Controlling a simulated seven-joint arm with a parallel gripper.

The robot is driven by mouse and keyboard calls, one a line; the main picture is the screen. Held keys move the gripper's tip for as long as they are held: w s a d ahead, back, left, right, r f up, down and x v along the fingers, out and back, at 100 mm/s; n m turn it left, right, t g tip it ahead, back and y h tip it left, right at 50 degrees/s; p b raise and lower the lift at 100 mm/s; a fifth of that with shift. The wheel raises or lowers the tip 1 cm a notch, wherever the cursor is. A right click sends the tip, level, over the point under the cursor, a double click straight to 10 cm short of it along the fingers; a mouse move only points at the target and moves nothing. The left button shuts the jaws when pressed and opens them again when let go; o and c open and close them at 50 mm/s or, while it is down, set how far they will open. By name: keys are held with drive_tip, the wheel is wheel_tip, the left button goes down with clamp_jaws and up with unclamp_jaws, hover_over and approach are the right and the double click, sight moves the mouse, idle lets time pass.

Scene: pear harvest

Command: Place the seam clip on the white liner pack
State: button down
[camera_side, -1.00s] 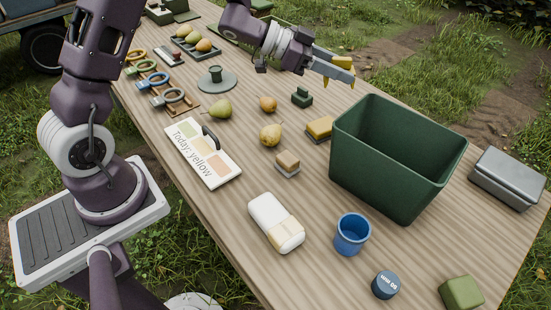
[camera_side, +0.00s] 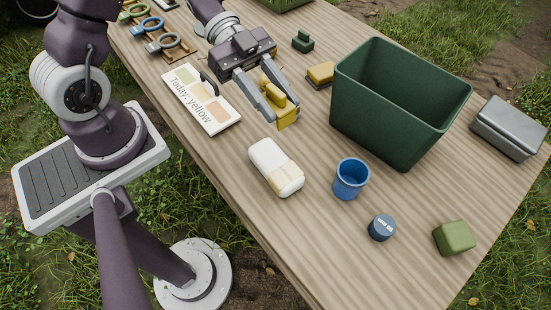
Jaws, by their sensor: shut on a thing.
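My gripper (camera_side: 281,113) is shut on the yellow seam clip (camera_side: 287,118) and holds it above the table, just behind the white liner pack. The white liner pack (camera_side: 270,158) lies flat on the table in front of the gripper, white with a cream band near its front end. The clip appears apart from the pack.
A blue cup (camera_side: 350,180), blue round tin (camera_side: 381,227), olive block (camera_side: 454,238) and grey metal box (camera_side: 508,128) stand rightward. The colour card (camera_side: 202,100) lies left.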

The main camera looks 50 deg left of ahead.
sight(276, 161)
wheel_tip(276, 161, down, 16)
drive_tip(key=shift+r, duration=0.2)
drive_tip(key=shift+f, duration=0.2)
drive_tip(key=c, duration=0.9)
unclamp_jaws()
drive_tip(key=shift+r, duration=0.1)
